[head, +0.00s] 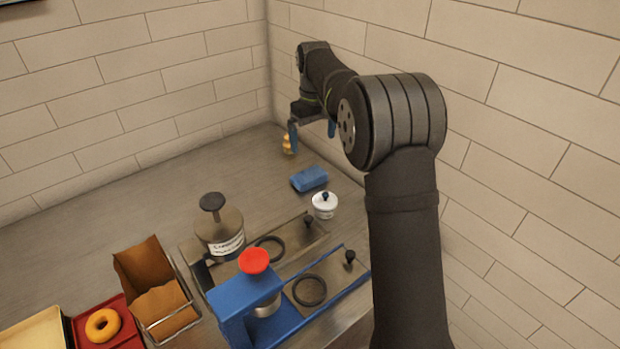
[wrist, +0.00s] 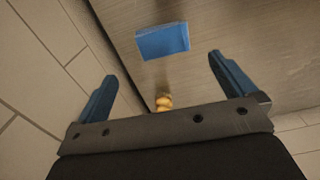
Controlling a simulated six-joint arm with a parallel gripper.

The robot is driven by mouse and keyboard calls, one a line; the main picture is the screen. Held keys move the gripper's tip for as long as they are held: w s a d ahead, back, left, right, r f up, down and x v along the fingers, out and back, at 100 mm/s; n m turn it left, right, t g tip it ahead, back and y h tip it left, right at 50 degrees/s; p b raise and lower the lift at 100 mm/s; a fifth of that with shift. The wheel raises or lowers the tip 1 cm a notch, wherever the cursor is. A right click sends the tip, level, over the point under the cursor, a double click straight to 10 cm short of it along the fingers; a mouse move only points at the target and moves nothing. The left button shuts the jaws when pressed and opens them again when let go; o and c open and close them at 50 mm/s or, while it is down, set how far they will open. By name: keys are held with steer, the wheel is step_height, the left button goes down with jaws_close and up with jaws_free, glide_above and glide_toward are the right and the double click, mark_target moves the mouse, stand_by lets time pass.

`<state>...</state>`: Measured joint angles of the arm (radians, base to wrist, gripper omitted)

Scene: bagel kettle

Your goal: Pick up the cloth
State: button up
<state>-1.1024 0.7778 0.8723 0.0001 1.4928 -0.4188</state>
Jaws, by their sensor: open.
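The cloth is a folded blue block (head: 309,179) lying flat on the grey counter, left of my upright arm in the head view. It also shows in the wrist view (wrist: 163,41), ahead of the fingertips and roughly midway between them. My gripper (head: 312,127) is above the counter toward the back corner, beyond the cloth. Its two blue fingers are wide apart in the wrist view (wrist: 162,68), with nothing held between them. The cloth is apart from both fingers.
A small golden object (head: 287,144) stands behind the cloth, near one finger. A white lidded pot (head: 325,206) stands just in front of the cloth. A metal kettle-like press (head: 219,235) and a blue press (head: 240,306) stand nearer. Brick walls close the back and right.

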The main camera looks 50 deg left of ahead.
mark_target(313, 177)
step_height(313, 177, down, 14)
steer(key=shift+w+a+r, duration=0.1)
steer(key=c, duration=0.8)
